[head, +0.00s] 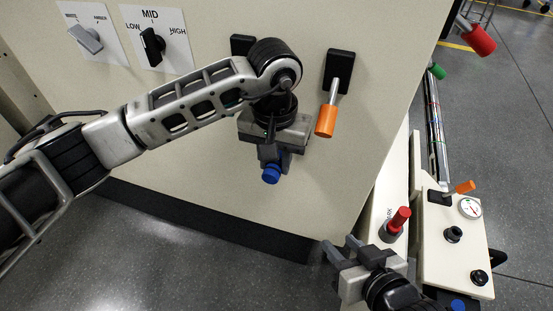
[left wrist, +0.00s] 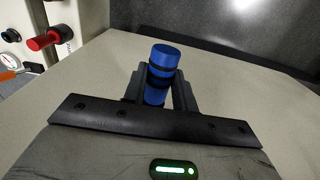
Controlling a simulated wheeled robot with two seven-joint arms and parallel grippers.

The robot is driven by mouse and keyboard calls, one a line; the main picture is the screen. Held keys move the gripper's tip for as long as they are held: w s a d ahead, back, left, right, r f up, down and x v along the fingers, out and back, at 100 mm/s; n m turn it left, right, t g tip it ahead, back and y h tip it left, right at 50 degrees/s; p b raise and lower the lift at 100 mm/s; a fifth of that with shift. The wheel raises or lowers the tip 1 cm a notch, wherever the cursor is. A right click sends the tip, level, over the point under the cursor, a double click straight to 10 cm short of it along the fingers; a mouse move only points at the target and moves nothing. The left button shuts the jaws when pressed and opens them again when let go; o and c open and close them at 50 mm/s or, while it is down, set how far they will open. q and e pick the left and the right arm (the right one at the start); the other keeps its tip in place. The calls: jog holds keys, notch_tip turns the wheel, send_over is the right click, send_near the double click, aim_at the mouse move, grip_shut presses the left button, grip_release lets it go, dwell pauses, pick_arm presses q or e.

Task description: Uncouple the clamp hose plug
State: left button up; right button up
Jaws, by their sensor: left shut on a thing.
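A blue plug (head: 271,174) with a dark band stands out in front of the beige cabinet panel, low and near the middle of the head view. It also shows in the left wrist view (left wrist: 161,72), upright between the two dark fingers. My left gripper (head: 272,158) is shut on this plug. The plug's far end and any hose or socket behind it are hidden by the gripper, so I cannot tell whether it is seated. My right gripper (head: 343,248) is open and empty at the lower right, in front of the cabinet's edge.
An orange-handled lever (head: 327,118) sits right of my left gripper. Two rotary switches (head: 86,40) (head: 152,46) are at upper left. A red knob (head: 397,220) and a console with a gauge (head: 470,208) stand near my right gripper. The panel's lower middle is bare.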

aim_at(266, 179)
pick_arm(q)
jog(key=shift+s+a, duration=0.2)
jog(key=shift+s, duration=0.5)
jog(key=shift+s+a, duration=0.25)
jog(key=shift+s, duration=0.4)
jog(key=shift+s+a, duration=0.2)
jog(key=shift+s, duration=0.5)
grip_shut()
jog(key=shift+s, duration=0.2)
jog(key=shift+a, duration=0.1)
